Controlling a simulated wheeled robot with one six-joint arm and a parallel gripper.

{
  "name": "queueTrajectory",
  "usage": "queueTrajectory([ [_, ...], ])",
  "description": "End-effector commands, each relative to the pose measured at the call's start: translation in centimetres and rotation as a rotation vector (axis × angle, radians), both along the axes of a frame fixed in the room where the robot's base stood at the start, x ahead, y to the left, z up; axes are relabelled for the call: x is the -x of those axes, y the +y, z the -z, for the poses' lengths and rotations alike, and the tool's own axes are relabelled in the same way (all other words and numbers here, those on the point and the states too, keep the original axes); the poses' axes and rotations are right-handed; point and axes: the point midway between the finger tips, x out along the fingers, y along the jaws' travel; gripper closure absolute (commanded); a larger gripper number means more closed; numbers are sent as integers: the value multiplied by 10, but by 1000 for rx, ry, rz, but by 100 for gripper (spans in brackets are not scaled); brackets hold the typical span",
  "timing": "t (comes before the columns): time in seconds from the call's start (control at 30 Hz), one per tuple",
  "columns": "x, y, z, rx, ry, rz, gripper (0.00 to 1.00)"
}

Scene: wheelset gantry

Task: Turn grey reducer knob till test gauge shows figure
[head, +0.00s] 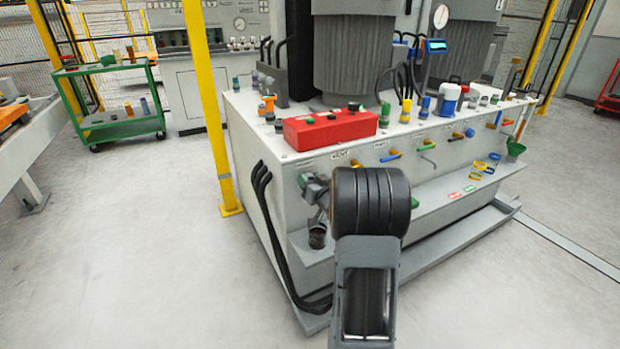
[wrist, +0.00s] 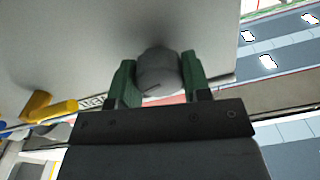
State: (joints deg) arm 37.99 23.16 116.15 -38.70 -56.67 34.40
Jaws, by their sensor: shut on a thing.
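In the wrist view the grey knob (wrist: 159,72) stands out from a pale panel, with a dark mark line on its face. My gripper (wrist: 160,84) has its green-padded fingers on either side of the knob and is shut on it. In the head view my dark arm covers the knob and the fingers. A round white dial gauge (head: 441,16) shows at the top, above the bench; its reading is too small to make out. I cannot tell whether it is the test gauge.
The white bench (head: 262,150) carries a red box (head: 330,129), a blue-lit display (head: 437,45) and several coloured fittings. Yellow (head: 390,157) and other levers line its front above a shelf. A yellow post (head: 207,100) and green cart (head: 118,130) stand left.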

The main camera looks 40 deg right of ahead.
Motion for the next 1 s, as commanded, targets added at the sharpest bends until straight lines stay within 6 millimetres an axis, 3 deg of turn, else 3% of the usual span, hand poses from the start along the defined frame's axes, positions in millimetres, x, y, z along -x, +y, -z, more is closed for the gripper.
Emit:
queueTrajectory([
  [0.1, 0, 0, 0, 2, -1, 0, 80],
  [0.13, 0, 0, 0, 2, -1, 0, 54],
  [0.37, 0, 0, 0, 3, -1, 0, 32],
  [0.73, 8, 0, -1, 5, 0, 1, 31],
  [1.0, 58, 6, -2, 3, 1, 3, 31],
])
